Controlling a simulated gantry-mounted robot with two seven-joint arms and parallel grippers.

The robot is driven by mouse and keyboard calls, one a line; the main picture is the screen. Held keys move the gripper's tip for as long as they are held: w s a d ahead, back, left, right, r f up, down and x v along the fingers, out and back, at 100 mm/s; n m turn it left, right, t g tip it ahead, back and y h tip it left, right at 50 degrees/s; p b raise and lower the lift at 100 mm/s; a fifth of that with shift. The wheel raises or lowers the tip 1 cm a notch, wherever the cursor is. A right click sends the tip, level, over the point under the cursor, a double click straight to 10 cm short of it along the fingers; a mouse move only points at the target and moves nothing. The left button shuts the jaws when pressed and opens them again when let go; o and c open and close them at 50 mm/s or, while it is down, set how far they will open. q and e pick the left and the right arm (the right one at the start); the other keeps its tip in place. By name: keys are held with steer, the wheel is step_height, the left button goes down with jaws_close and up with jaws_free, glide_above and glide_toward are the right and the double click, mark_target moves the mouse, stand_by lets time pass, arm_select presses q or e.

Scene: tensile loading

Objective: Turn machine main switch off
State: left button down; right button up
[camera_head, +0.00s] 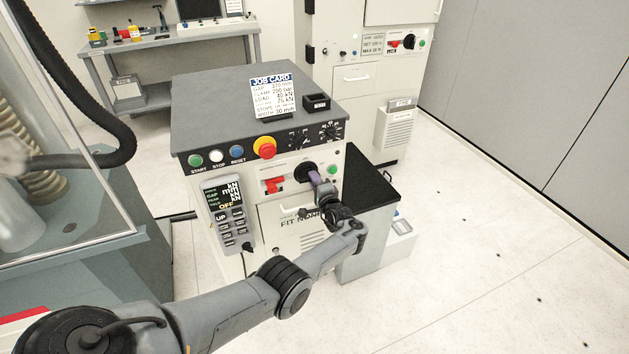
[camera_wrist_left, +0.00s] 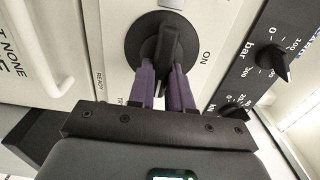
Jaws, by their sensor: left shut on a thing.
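The main switch (camera_head: 304,171) is a black rotary knob on a round black plate, on the white front of the grey-topped console. In the left wrist view the switch (camera_wrist_left: 169,47) has its bar handle running roughly up and down, with an "ON" label to its right. My left gripper (camera_head: 315,178) reaches the switch from the front. Its purple fingers (camera_wrist_left: 166,82) are shut on the handle, one on each side, and hide part of it. My right gripper is not in view.
A red switch (camera_head: 273,185) sits left of the main switch. A red-and-yellow emergency stop (camera_head: 264,147) and several coloured buttons line the panel above. A handheld pendant (camera_head: 225,212) hangs at left. A black-topped cabinet (camera_head: 372,190) stands close at right. The floor farther right is clear.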

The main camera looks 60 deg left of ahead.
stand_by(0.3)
arm_select(q)
steer(key=c, duration=1)
jaws_free()
steer(key=shift+c, duration=0.2)
steer(key=s+d+p, duration=0.2)
steer(key=d+p, duration=0.2)
steer(key=d, duration=0.6)
steer(key=shift+d+p, duration=0.35)
steer(key=shift+p, duration=0.05)
steer(key=shift+s, duration=0.1)
